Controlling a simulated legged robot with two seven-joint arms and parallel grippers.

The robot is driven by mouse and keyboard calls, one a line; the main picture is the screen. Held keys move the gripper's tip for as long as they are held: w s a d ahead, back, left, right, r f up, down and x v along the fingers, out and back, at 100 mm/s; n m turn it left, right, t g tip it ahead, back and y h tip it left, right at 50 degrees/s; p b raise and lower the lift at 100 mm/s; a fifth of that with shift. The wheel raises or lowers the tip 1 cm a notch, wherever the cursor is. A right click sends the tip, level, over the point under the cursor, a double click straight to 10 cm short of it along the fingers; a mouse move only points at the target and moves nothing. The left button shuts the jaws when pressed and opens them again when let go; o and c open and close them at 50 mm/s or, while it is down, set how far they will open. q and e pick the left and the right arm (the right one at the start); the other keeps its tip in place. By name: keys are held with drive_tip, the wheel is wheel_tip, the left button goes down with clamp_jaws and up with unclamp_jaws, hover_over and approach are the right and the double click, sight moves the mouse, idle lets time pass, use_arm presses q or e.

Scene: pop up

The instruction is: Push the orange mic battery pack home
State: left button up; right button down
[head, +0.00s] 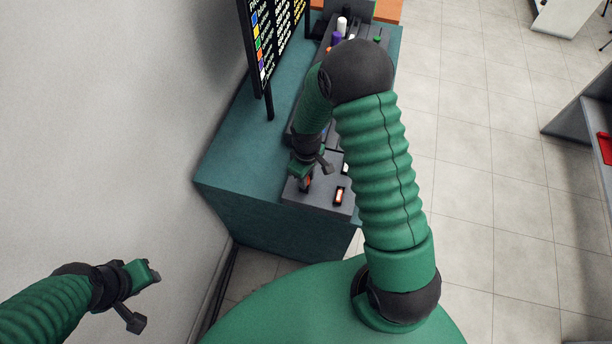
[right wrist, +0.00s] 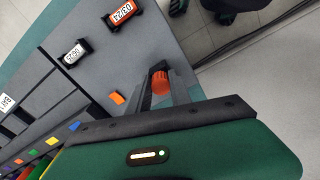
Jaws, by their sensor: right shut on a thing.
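My right gripper (head: 306,185) is low over the grey panel at the near end of the bench. In the right wrist view its two fingers (right wrist: 162,90) are shut on a small orange piece with a ribbed edge, which I take as the orange mic battery pack (right wrist: 160,83). The fingers and palm hide its lower part, so I cannot tell how deep it sits. A flat orange patch (right wrist: 117,98) is on the panel beside the fingers. My left gripper (head: 153,275) is at the lower left, away from the bench; its fingers are too small to read.
A black board with coloured squares (head: 272,40) rises at the bench's left. Several bottles (head: 340,25) stand at the far end.

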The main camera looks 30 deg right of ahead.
drive_tip(key=c, duration=1.1)
unclamp_jaws()
drive_tip(key=shift+r, duration=0.1)
wheel_tip(320, 180, up, 16)
drive_tip(key=shift+r+b, duration=0.25)
drive_tip(key=shift+b, duration=0.15)
